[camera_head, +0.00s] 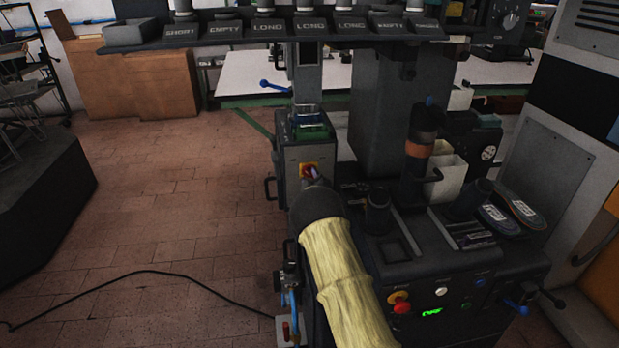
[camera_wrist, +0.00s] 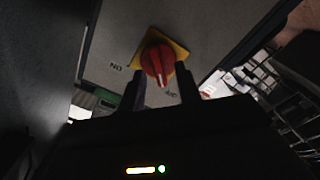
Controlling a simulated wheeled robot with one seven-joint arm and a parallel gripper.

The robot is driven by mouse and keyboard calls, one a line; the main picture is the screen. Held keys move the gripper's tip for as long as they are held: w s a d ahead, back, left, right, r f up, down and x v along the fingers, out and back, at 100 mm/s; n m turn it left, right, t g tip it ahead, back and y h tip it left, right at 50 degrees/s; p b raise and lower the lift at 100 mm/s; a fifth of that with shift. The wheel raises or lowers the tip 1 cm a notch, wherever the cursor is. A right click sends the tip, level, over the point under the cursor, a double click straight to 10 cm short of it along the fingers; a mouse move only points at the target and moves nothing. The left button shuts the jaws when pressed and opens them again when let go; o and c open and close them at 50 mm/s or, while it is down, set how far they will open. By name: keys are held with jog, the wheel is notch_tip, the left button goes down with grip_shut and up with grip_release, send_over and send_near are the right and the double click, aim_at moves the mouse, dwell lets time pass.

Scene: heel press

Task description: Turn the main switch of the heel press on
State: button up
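The main switch (camera_head: 308,170) is a red rotary knob on a yellow plate, on the front of a grey box left of the press column. In the wrist view the red knob (camera_wrist: 157,62) has a pale pointer mark directed toward the bottom of the picture. A label by its left side reads as "NO" there; another label below right is partly hidden. My gripper (camera_wrist: 160,82) is open, with its two dark fingers apart on either side of the knob's lower part. I cannot tell whether they touch it. In the head view my arm hides most of my gripper (camera_head: 317,181).
The press panel (camera_head: 440,290) has a red button, other small buttons and a green lit display. Shoe parts (camera_head: 515,212) lie at its right. A labelled rack (camera_head: 270,32) spans overhead. A black cable (camera_head: 150,273) crosses the floor; the tiled floor at left is otherwise open.

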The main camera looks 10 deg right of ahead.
jog(key=shift+w, duration=0.7)
jog(key=shift+c, duration=0.2)
grip_shut()
